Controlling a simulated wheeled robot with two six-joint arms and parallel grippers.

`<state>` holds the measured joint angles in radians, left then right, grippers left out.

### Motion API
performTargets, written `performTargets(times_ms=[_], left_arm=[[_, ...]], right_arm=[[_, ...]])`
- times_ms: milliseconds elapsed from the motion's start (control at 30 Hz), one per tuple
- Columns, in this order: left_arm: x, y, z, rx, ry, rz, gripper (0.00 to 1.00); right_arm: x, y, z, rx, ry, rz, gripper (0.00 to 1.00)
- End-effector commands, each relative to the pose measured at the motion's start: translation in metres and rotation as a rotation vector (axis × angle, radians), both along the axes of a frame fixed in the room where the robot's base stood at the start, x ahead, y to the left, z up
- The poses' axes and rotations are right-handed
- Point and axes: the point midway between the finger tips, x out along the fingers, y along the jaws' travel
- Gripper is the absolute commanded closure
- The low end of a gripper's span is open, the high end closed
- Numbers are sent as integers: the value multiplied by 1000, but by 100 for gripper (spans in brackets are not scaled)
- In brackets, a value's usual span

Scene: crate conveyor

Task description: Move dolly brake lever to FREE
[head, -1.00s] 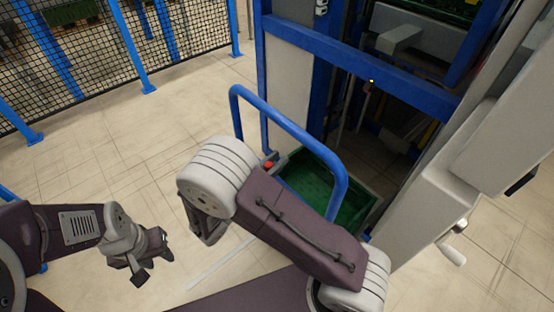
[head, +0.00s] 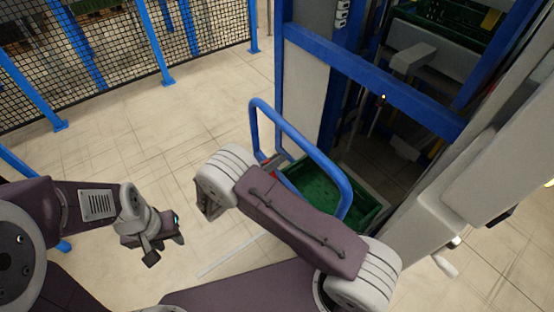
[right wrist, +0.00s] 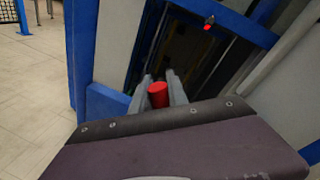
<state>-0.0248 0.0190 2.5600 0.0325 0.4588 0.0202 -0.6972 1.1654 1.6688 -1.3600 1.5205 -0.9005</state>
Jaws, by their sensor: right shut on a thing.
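The dolly shows in the head view by its blue hoop handle (head: 300,135), with a green crate (head: 318,190) behind it. A small red part (head: 267,167) shows by the hoop's left post, mostly behind my right arm. In the right wrist view the red lever grip (right wrist: 158,95) sits between the two grey fingers of my right gripper (right wrist: 158,92), which is shut on it. My right gripper is hidden in the head view behind its own arm. My left gripper (head: 163,243) hangs over bare floor at the left; its finger gap is unclear. No FREE marking is readable.
A blue-framed machine (head: 375,75) with a dark opening stands behind the dolly. A black mesh fence (head: 100,55) with blue posts runs along the back left. The tiled floor (head: 140,140) between fence and dolly is clear.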

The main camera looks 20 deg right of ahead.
Motion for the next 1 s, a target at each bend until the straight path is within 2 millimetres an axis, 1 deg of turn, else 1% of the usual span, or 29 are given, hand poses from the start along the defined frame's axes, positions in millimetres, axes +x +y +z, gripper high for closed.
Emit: performTargets(times_ms=[100, 467, 500, 533, 567, 867, 1000], left_arm=[[0, 0, 0, 0, 0, 0, 64], [0, 0, 0, 0, 0, 0, 64], [0, 0, 0, 0, 0, 0, 64], [0, 0, 0, 0, 0, 0, 64], [0, 0, 0, 0, 0, 0, 64], [0, 0, 1, 0, 0, 0, 64], [0, 0, 6, 0, 0, 0, 64]], right_arm=[[0, -1, -3, -3, 15, -3, 100], [0, -1, -3, -3, 17, -3, 100], [0, -1, -3, -3, 17, -3, 69], [0, -1, -3, -4, 16, -3, 61], [0, -1, -3, -4, 16, -3, 59], [1, 0, -1, -4, 13, -2, 59], [-2, 0, 1, -4, 13, -4, 59]])
